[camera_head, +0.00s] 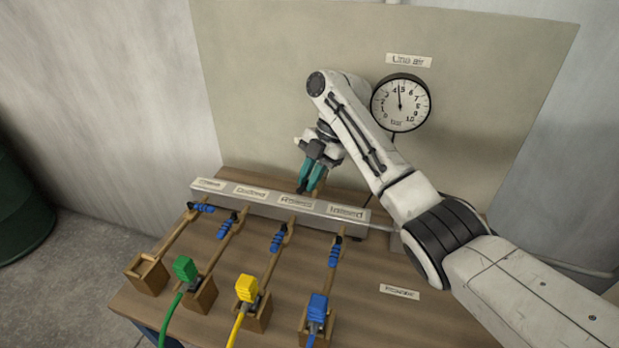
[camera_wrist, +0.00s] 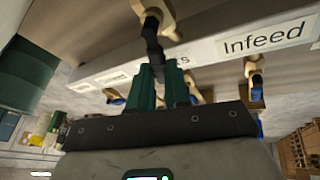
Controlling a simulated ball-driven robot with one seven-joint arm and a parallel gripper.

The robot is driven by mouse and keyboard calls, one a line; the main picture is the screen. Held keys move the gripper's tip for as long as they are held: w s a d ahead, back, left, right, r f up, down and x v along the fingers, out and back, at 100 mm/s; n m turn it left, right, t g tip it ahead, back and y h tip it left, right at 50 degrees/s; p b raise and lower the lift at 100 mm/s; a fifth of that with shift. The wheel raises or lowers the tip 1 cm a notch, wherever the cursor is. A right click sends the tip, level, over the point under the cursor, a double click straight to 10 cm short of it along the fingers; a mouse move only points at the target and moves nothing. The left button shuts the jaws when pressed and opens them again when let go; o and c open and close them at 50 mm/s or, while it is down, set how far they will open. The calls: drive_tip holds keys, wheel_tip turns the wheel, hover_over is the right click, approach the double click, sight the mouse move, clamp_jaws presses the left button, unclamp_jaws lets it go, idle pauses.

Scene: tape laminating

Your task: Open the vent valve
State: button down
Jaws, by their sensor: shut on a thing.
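My gripper (camera_head: 312,178) has green fingers and is behind the grey manifold bar, near its middle. In the wrist view my gripper (camera_wrist: 164,72) is shut on a black handle (camera_wrist: 153,45). The handle joins a tan valve body (camera_wrist: 154,12) on the manifold's back side. In the head view the tan valve (camera_head: 303,184) shows only in part beside the fingers. No label reading "vent" is legible. The lever's exact angle is hard to tell.
The manifold bar (camera_head: 265,204) carries several labels and blue-handled valves (camera_head: 278,240) along its front. Green (camera_head: 185,268), yellow (camera_head: 247,288) and blue (camera_head: 317,306) connectors sit in front. The "Line air" gauge (camera_head: 400,103) on the back panel points between 4 and 5.

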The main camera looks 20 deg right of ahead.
drive_tip(key=c, duration=1.1)
unclamp_jaws()
drive_tip(key=shift+r, duration=0.1)
drive_tip(key=shift+r, duration=0.3)
wheel_tip(320, 180, up, 3)
drive_tip(key=shift+f, duration=0.15)
drive_tip(key=s+r+p, duration=0.1)
drive_tip(key=s+r, duration=0.2)
drive_tip(key=s, duration=0.1)
drive_tip(key=s+r+p, duration=0.1)
drive_tip(key=s+r, duration=0.2)
drive_tip(key=s, duration=0.2)
drive_tip(key=s+r+p, duration=0.2)
drive_tip(key=s+r, duration=0.1)
drive_tip(key=s, duration=0.2)
drive_tip(key=shift+a+r, duration=0.25)
drive_tip(key=shift+a, duration=0.15)
